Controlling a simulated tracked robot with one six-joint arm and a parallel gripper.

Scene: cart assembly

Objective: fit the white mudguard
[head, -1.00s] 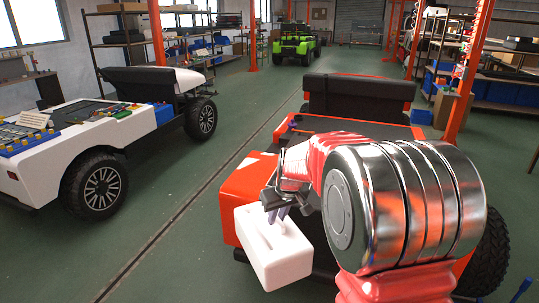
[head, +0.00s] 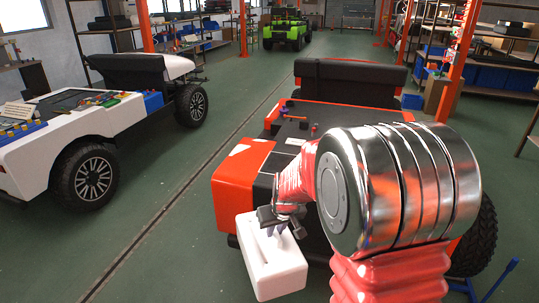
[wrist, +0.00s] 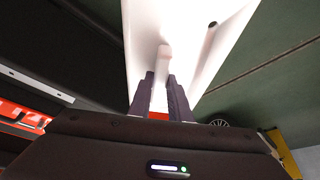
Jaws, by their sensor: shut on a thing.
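The white mudguard (head: 268,265) is a blocky white part with a recess and a grip bar in its upper face. My gripper (head: 276,232) is shut on that bar and holds the mudguard in front of the red cart's near left corner. In the wrist view my two dark fingers (wrist: 167,98) close around the bar, and the white mudguard (wrist: 185,35) extends beyond them. The red cart (head: 235,190) has a dark deck and a black seat back. My arm hides much of its near right side. I cannot tell whether the mudguard touches the cart.
A white cart (head: 90,130) with coloured parts on its deck stands at the left. A green vehicle (head: 287,30) is at the back. An orange post (head: 456,65) and shelves stand at the right. Green floor is clear between the carts.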

